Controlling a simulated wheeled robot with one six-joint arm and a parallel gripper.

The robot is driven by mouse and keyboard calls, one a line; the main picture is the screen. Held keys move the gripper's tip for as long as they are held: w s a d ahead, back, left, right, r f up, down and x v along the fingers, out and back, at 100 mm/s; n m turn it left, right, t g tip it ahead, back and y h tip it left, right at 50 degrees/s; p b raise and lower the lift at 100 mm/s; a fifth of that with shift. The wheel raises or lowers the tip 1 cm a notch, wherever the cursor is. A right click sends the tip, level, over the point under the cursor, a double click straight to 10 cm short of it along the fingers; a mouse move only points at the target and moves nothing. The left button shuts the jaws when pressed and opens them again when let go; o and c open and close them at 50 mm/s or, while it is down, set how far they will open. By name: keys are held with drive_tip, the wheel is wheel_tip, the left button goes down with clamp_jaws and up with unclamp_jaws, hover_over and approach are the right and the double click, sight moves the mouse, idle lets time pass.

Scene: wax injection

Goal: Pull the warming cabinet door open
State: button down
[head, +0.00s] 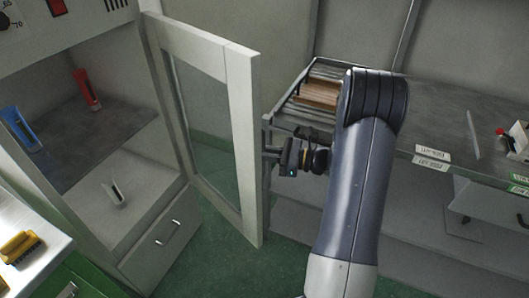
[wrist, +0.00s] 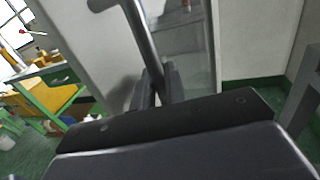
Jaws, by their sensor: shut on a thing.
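The warming cabinet door (head: 238,140) has a pale frame and a glass pane, and it stands swung wide open from the cabinet (head: 160,190) at the left. My gripper (head: 272,152) is at the door's outer side, near the free edge. In the wrist view my gripper (wrist: 158,88) is shut on the door's grey bar handle (wrist: 143,38). The door's pale frame (wrist: 90,65) shows behind the handle there. In the head view the handle is mostly hidden by the door and my gripper.
A grey workbench (head: 440,125) with a slatted rack (head: 312,92) stands close behind my gripper at the right. Green floor (head: 290,270) shows below the door.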

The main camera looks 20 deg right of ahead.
drive_tip(key=shift+w+d, duration=0.2)
drive_tip(key=shift+d, duration=0.05)
drive_tip(key=c, duration=1.5)
unclamp_jaws()
drive_tip(key=shift+c, duration=0.2)
drive_tip(key=v, duration=1)
drive_tip(key=shift+s+d, duration=0.15)
drive_tip(key=shift+d, duration=0.15)
drive_tip(key=shift+a, duration=0.1)
